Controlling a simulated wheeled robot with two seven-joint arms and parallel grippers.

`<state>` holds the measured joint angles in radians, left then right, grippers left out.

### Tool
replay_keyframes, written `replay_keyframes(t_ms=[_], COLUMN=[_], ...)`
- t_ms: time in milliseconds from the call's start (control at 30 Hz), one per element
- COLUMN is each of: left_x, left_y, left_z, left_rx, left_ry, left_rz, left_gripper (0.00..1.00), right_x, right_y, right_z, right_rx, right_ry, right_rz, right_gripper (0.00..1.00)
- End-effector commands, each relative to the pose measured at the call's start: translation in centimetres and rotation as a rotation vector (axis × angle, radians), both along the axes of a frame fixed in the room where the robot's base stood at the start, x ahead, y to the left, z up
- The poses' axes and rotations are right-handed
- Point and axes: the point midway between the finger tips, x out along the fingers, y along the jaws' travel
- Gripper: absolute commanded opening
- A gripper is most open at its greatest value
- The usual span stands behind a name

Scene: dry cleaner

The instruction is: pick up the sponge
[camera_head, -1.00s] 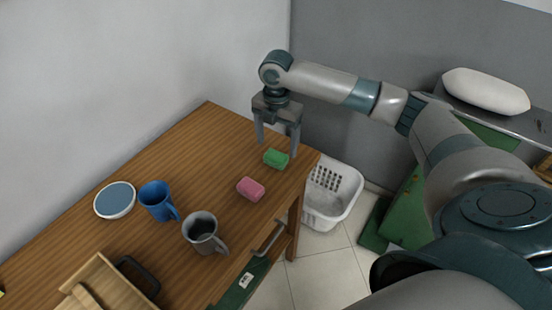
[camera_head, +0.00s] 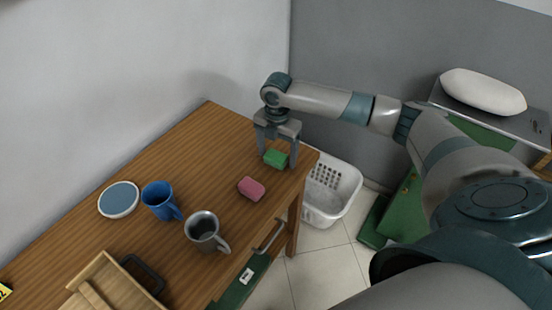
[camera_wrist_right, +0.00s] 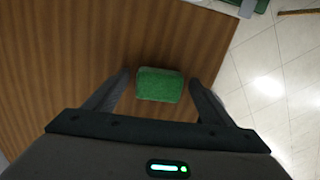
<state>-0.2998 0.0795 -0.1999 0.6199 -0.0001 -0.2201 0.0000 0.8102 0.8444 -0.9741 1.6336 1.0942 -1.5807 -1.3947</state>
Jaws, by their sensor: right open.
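A green sponge (camera_head: 275,158) lies on the wooden table (camera_head: 180,150) near its far right corner. My right gripper (camera_head: 276,160) is open and points down over it, with the fingers on either side. In the right wrist view the green sponge (camera_wrist_right: 160,85) sits between the two open fingertips (camera_wrist_right: 160,78), with a gap on each side. A pink sponge (camera_head: 251,189) lies on the table in front of the green one. My left gripper is not in view.
A blue mug (camera_head: 160,201), a grey mug (camera_head: 203,231), a round blue-topped disc (camera_head: 118,199) and a wooden tray (camera_head: 103,266) stand to the left on the table. A white basket (camera_head: 335,192) is on the floor beyond the table's right edge.

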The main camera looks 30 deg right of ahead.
Motion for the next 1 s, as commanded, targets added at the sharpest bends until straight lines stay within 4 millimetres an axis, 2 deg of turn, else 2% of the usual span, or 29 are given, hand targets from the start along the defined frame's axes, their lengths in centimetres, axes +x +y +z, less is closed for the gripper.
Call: replay_keyframes(t_ms=[33,100,200,667,767,933,1000], left_x=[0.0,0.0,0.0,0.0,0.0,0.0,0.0], left_y=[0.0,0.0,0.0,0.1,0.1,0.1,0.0], left_z=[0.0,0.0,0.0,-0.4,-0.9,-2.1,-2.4], left_rx=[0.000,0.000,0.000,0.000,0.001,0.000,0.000], left_ry=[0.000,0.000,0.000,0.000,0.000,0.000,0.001], left_rz=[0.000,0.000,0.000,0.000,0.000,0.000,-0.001], left_gripper=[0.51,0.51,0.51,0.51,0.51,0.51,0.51], right_x=[0.0,0.0,0.0,0.1,0.1,0.1,-0.7], right_y=[0.0,0.0,0.0,0.0,0.0,0.0,-1.3], right_z=[0.0,0.0,0.0,0.7,1.5,4.0,4.6], right_rx=[0.000,0.000,0.000,0.000,0.001,0.001,-0.001], right_ry=[0.000,0.000,0.000,-0.002,-0.003,-0.004,-0.002], right_rz=[0.000,0.000,0.000,0.000,0.000,0.001,-0.003], right_gripper=[0.69,0.53,0.33,0.33,0.33,0.33,0.33])
